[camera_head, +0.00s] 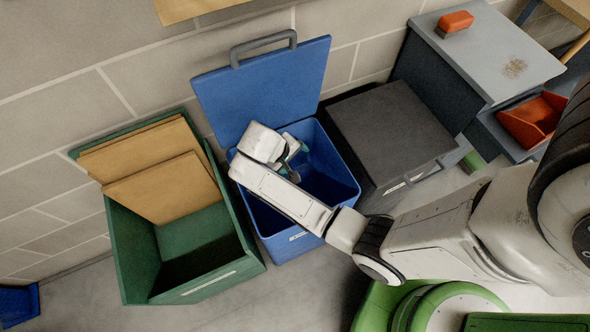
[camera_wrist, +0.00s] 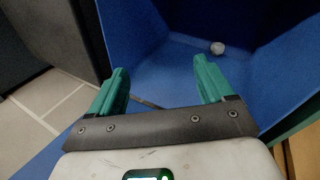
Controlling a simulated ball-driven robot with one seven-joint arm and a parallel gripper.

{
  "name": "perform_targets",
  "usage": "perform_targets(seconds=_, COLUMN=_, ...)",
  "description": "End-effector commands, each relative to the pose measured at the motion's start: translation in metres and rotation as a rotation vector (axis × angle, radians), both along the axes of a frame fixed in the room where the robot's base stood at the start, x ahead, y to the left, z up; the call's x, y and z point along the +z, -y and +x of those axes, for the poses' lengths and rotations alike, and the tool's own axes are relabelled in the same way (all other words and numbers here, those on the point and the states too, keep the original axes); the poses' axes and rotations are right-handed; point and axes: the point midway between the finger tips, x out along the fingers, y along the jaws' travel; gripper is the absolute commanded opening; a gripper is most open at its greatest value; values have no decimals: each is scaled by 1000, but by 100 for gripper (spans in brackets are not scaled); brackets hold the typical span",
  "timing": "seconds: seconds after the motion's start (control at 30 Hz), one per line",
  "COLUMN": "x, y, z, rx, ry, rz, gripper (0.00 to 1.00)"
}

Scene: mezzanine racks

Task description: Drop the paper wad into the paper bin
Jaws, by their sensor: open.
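The blue bin (camera_head: 285,243) stands against the wall with its lid (camera_head: 265,85) raised. I take it as the paper bin; the label on its front is too small to read. My gripper (camera_head: 292,155) is over the bin's opening. In the wrist view my gripper (camera_wrist: 163,82) has its green fingers apart with nothing between them. A small grey-white paper wad (camera_wrist: 217,48) lies inside the blue bin, apart from the fingers. The wad does not show in the head view.
Left of the bin is an open green bin (camera_head: 245,268) holding brown cardboard sheets (camera_head: 165,187). Right of it is a dark closed bin (camera_head: 390,130). A grey cabinet (camera_head: 490,55) bears an orange block (camera_head: 455,21); an orange scoop-like tray (camera_head: 532,120) is beside it.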

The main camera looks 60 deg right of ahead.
Motion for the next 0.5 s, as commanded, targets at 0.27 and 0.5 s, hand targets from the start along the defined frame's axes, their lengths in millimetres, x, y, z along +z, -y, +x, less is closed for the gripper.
perform_targets(seconds=0.27, x=39, y=-19, z=8, rx=3, ry=4, rz=0, gripper=81)
perform_targets(seconds=0.5, x=77, y=-36, z=13, rx=2, ry=2, rz=0, gripper=81)
